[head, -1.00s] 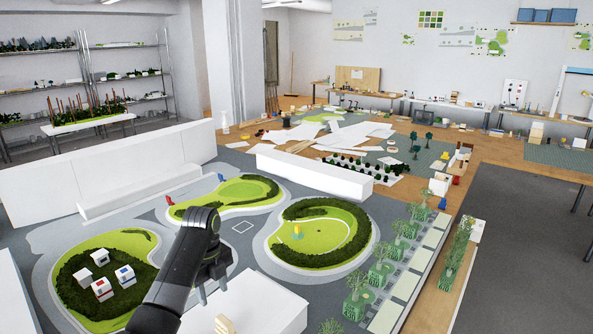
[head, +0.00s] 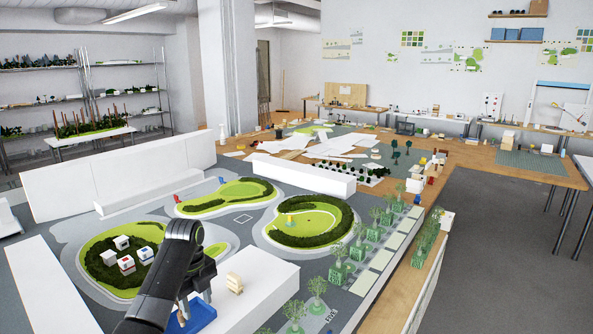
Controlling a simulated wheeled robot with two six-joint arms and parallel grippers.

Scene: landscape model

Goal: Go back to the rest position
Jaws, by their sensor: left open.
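My left arm comes in from the bottom, over the landscape model. Its black gripper (head: 197,300) points down in front of a white block (head: 255,281) and is open; I see nothing held in it. A blue object (head: 200,318) shows just below the fingers; whether it touches them I cannot tell. My right gripper is not in view.
A small cream stacked piece (head: 235,283) stands on the white block. Green islands lie around, one with small white houses (head: 127,264). A row of model trees (head: 338,270) lines the right side. Low white walls (head: 120,178) stand behind.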

